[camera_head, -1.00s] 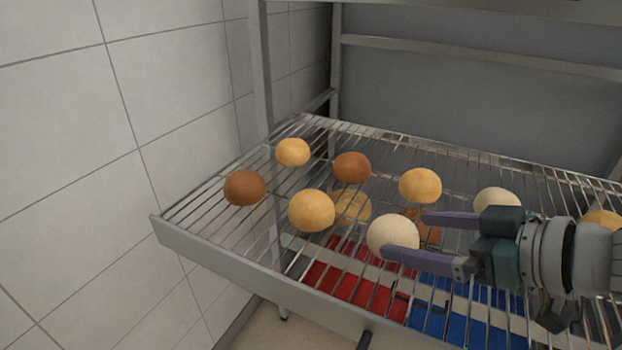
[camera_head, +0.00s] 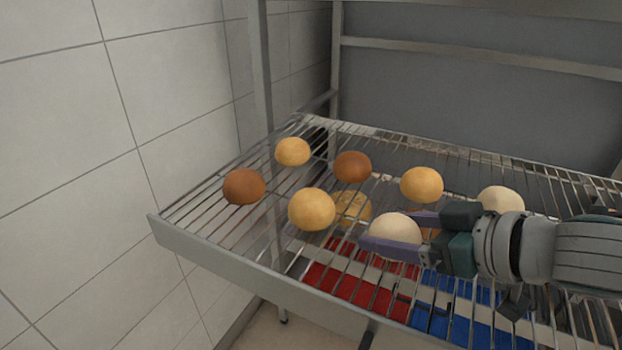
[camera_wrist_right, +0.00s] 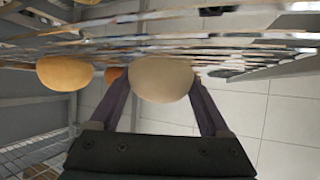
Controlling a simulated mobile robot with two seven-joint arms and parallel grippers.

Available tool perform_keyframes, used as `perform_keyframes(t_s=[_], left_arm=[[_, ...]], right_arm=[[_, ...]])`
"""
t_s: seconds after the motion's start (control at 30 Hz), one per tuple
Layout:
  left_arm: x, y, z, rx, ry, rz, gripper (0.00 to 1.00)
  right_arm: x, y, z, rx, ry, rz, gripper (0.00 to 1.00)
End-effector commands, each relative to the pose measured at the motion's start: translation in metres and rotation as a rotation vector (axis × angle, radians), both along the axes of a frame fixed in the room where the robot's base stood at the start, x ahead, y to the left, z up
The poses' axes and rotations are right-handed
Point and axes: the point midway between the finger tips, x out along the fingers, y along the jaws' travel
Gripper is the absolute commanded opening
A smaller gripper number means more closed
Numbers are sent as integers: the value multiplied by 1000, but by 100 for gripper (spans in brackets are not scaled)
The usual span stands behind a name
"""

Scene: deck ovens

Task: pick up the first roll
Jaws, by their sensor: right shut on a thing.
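Several rolls, pale, golden and brown, sit on a wire rack shelf (camera_head: 190,240). My right gripper (camera_head: 402,234) comes in from the right, low over the rack. It is shut on a pale roll (camera_head: 394,229), with one purple finger across its near side and the other behind it. In the right wrist view the pale roll (camera_wrist_right: 161,79) sits between the two fingers. I cannot tell whether it is clear of the wires. My left gripper is not in view.
Golden rolls (camera_head: 312,209) and (camera_head: 421,184), brown rolls (camera_head: 244,187) and (camera_head: 352,167), and another pale roll (camera_head: 498,200) stand nearby. Red (camera_head: 345,290) and blue (camera_head: 455,315) surfaces show below the rack. A tiled wall (camera_head: 80,150) bounds the left side.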

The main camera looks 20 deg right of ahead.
Motion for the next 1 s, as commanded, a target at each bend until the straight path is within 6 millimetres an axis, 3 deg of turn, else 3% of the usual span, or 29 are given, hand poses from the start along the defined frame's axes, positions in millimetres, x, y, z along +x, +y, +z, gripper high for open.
perform_keyframes(t_s=[0.03, 0.3, 0.67, 0.87, 1.0], left_arm=[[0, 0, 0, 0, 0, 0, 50], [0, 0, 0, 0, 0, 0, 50], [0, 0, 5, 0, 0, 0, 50], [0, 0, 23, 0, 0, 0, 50], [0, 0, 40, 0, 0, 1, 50]], right_arm=[[0, 0, 0, 0, 0, 0, 54], [0, 0, 0, 0, 0, 0, 26], [0, 0, 10, 0, -2, 0, 26], [0, -1, 51, -2, -4, 3, 26], [0, 0, 97, -4, -4, 5, 26]])
